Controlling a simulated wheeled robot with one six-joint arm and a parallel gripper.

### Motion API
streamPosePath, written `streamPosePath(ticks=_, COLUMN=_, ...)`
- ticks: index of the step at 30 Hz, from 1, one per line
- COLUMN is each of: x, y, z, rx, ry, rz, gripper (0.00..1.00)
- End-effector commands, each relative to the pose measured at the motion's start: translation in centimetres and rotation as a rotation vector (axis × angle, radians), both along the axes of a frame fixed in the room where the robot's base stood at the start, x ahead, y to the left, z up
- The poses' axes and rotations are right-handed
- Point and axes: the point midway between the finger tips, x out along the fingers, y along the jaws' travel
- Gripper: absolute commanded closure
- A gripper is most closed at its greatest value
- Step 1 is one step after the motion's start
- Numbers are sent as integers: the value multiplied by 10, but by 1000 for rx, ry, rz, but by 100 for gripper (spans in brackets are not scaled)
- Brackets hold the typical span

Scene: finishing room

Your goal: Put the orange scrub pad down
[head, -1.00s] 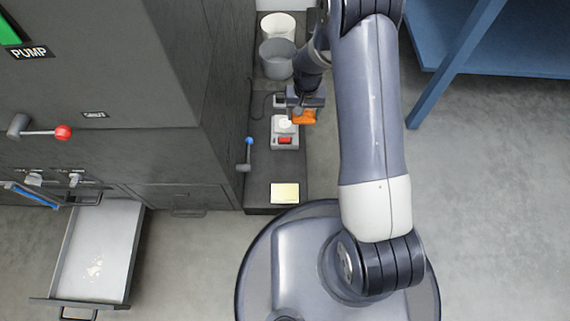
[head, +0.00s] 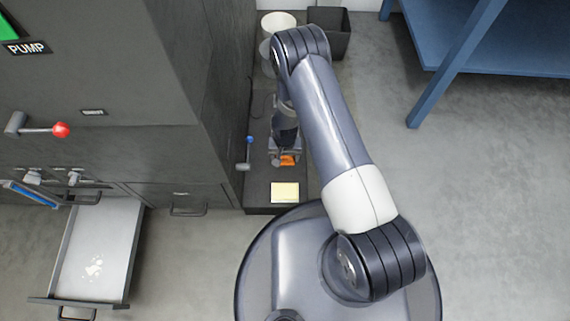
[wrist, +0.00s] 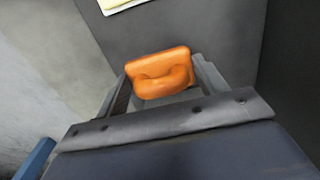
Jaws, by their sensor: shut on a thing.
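The orange scrub pad (wrist: 160,72) is between the two fingers of my gripper (wrist: 160,85) in the wrist view. It has a raised loop handle, and the fingers are shut on it. In the head view the pad (head: 288,160) shows just below my gripper (head: 285,154), over the dark narrow bench (head: 258,192). I cannot tell whether the pad touches the bench top. My forearm and gripper hide part of the bench behind the pad.
A yellow note pad (head: 285,192) lies at the bench's near end. A lever with a blue knob (head: 249,140) stands at the bench's left. White and grey buckets (head: 278,22) and a dark bin (head: 330,30) are behind. An open drawer (head: 100,235) is at lower left.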

Motion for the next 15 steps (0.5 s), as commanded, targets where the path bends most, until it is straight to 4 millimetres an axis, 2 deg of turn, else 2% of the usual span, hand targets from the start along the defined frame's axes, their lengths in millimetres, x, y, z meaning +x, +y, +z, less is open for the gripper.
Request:
streamPosePath(ticks=5, x=0, y=0, z=-15, rx=0, ry=0, rz=0, gripper=57)
streamPosePath(ticks=11, x=0, y=0, z=-43, rx=0, ry=1, rz=0, gripper=57)
streamPosePath(ticks=15, x=0, y=0, z=-44, rx=0, ry=-1, rz=0, gripper=57)
